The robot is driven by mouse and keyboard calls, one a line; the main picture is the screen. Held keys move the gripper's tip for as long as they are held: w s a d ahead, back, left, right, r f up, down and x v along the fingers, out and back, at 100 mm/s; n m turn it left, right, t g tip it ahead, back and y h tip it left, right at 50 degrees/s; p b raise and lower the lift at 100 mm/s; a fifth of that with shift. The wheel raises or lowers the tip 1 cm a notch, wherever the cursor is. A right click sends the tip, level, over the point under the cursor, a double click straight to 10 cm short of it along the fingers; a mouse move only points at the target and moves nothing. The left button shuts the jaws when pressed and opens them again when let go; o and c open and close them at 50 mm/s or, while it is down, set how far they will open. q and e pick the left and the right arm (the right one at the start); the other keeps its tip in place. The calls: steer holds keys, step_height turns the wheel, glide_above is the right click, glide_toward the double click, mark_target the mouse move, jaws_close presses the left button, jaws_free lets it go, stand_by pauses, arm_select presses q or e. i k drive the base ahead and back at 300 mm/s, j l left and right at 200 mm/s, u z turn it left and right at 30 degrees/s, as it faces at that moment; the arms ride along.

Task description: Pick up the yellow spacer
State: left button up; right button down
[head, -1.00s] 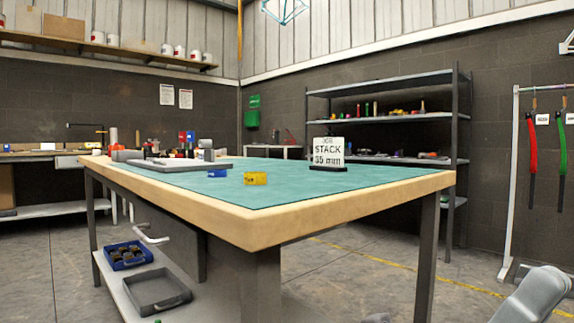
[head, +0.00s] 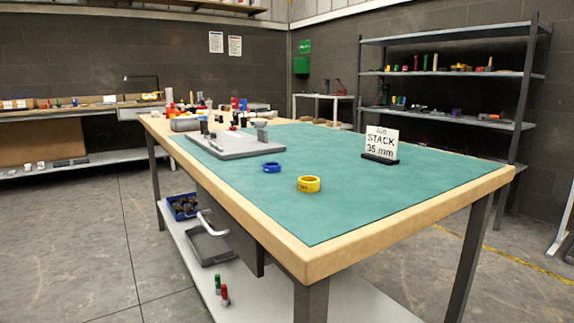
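The yellow spacer (head: 308,184) is a short ring with dark marking on its side. It lies flat on the green mat (head: 345,212) of the workbench, toward the near edge. A smaller blue ring (head: 271,167) lies behind it to the left, apart from it. Neither of my grippers shows in the head view.
A sign reading "JOB STACK 35 mm" (head: 381,145) stands right of the spacer. A grey plate with fixtures (head: 232,144) lies at back left. The bench's wooden edge (head: 400,221) borders the mat. A lower shelf (head: 262,287) holds trays and small bottles. Floor at left is clear.

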mark_target(306, 184)
steer(key=i+j+z, duration=0.1)
steer(key=j+z, duration=0.3)
steer(key=i+j+z, duration=0.1)
steer(key=j+z, duration=0.7)
steer(key=j, duration=0.75)
steer(key=k+j+z, duration=0.15)
steer(key=j, duration=0.55)
